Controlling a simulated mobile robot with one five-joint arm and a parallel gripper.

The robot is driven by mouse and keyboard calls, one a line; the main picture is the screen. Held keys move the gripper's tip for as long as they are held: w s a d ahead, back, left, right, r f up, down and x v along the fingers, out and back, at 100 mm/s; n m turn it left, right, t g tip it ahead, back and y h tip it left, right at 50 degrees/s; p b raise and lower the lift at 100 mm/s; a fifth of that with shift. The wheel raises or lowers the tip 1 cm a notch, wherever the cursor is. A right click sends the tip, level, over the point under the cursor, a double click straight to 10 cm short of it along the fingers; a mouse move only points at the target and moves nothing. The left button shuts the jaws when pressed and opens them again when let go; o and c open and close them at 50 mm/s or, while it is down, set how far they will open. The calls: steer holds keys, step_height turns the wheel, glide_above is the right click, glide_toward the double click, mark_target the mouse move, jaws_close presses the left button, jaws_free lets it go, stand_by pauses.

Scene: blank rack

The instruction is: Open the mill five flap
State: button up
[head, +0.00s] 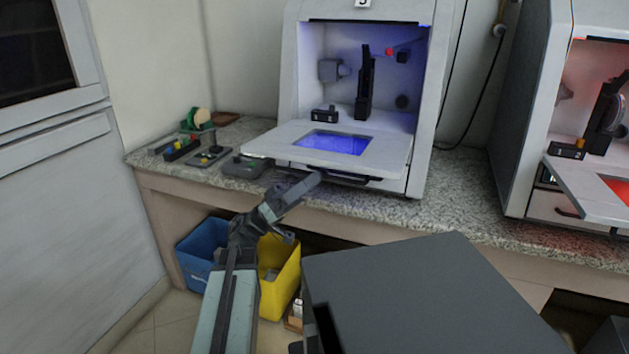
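The mill (436,110) is a white cabinet with a blue-lit chamber and a partly cut-off label (362,3), which looks like a 5, at its top. Its flap (385,148) is folded down and sticks out forward, close to level, with a blue-lit window (333,143) in it. A dark handle (352,180) shows below the flap's front edge. My gripper (314,180) is at the flap's front edge, beside the left end of the handle. I cannot tell whether it touches the handle or the flap. Its fingers are too small to read.
A second mill (519,130), lit red, stands at the right with its flap (585,184) also lowered. The granite counter (450,193) runs beneath both. Small tools (208,155) lie at its left end. Blue (197,252) and yellow (282,285) bins stand below.

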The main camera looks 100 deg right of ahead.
steer(key=b+v, duration=0.4)
steer(key=v, duration=0.3)
steer(key=shift+w+f+b, duration=0.2)
steer(key=shift+w+b, duration=0.05)
steer(key=shift+b, duration=0.15)
steer(key=shift+d, duration=0.15)
